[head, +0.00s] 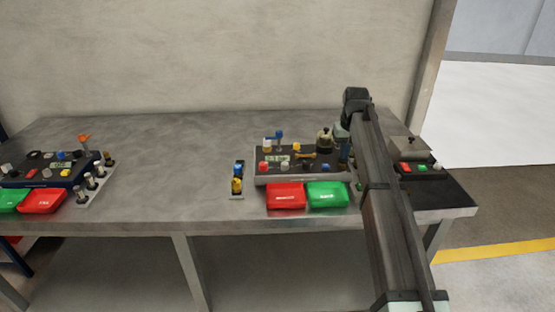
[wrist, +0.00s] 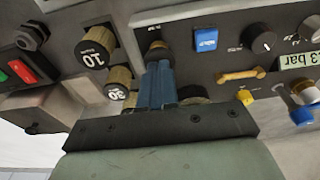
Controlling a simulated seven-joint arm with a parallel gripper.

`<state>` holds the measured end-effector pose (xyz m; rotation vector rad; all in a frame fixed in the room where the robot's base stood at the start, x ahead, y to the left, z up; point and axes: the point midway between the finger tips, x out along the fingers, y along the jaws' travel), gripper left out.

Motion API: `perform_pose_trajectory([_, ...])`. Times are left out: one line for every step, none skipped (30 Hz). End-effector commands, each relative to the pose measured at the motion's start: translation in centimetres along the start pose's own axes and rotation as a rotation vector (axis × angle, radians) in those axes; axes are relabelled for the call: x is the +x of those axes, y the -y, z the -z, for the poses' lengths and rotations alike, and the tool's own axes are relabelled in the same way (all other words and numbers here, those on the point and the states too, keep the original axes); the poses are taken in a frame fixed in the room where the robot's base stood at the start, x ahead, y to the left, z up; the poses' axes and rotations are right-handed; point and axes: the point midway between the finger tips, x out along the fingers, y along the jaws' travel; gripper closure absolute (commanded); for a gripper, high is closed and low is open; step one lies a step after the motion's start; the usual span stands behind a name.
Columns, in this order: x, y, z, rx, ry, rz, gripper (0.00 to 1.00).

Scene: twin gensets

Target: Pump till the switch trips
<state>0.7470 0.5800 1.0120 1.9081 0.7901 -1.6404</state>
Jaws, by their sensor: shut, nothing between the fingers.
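My gripper (head: 344,158) is at the right end of the right-hand console (head: 310,178), its blue fingers pointing down. A blue square button (wrist: 206,39), a black knob (wrist: 262,40) and a tan handle (wrist: 242,75) sit on the panel. Which part is the pump or switch is unclear.
Brass knobs marked 10 (wrist: 96,47) and 30 (wrist: 117,88) stand close beside my fingers. Red (head: 286,195) and green (head: 327,194) boxes lie before the console. A second console (head: 45,172) stands far left. The table between is mostly clear.

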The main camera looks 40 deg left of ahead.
Motion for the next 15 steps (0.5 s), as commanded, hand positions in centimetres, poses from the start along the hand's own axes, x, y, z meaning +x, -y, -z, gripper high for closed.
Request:
perform_pose_trajectory([0.2,0.0,-0.1,0.0,0.001,0.0,1.0])
perform_pose_trajectory([0.3,0.0,-0.1,0.0,0.001,0.0,1.0])
perform_pose_trajectory([0.3,0.0,-0.1,0.0,0.001,0.0,1.0])
perform_pose_trajectory([0.3,0.0,-0.1,0.0,0.001,0.0,1.0])
perform_pose_trajectory([0.2,0.0,-0.1,0.0,0.001,0.0,1.0])
perform_pose_trajectory([0.2,0.0,0.0,0.0,0.001,0.0,1.0])
perform_pose_trajectory([0.1,0.0,0.0,0.0,0.001,0.0,1.0])
perform_pose_trajectory([0.0,0.0,0.0,0.0,0.001,0.0,1.0])
perform_pose_trajectory([-0.1,0.0,0.0,0.0,0.001,0.0,1.0])
perform_pose_trajectory([-0.3,0.0,0.1,0.0,0.001,0.0,1.0])
perform_pose_trajectory([-0.4,0.0,0.1,0.0,0.001,0.0,1.0])
perform_pose_trajectory([-0.7,0.0,0.1,0.0,0.001,0.0,1.0])
perform_pose_trajectory([-0.9,0.0,0.1,0.0,0.001,0.0,1.0])
perform_pose_trajectory([-1.1,0.0,0.2,0.0,0.001,0.0,1.0])
perform_pose_trajectory([-1.3,0.0,0.2,0.0,0.001,0.0,1.0])
